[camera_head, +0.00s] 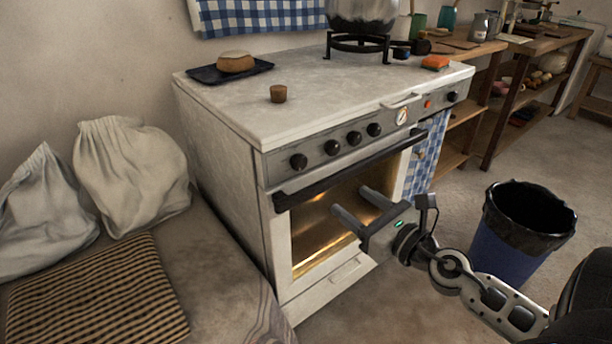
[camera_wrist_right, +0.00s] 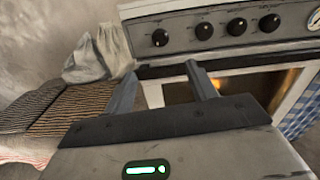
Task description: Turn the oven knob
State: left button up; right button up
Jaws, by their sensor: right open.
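The white stove (camera_head: 225,170) has a front panel with a row of black oven knobs. The leftmost knob (camera_head: 299,161) is at the panel's left end, with several others to its right, including the second knob (camera_head: 333,147). In the right wrist view the leftmost knob (camera_wrist_right: 160,37) is ahead, above the fingers. My right gripper (camera_head: 350,202) is open and empty, in front of the lit oven window, below the knobs and apart from them. It also shows in the right wrist view (camera_wrist_right: 158,80). My left gripper is not in view.
A dark oven handle (camera_head: 300,191) runs below the knobs. A blue bin (camera_head: 490,243) stands right. A bench with sacks (camera_head: 130,170) is left.

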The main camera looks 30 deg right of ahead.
jog(key=p, duration=0.3)
send_near(302, 165)
jog(key=w, duration=0.8)
jog(key=shift+w+a+p, duration=0.25)
jog(key=shift+w+p, duration=0.15)
jog(key=shift+c, duration=0.4)
jog(key=c, duration=0.9)
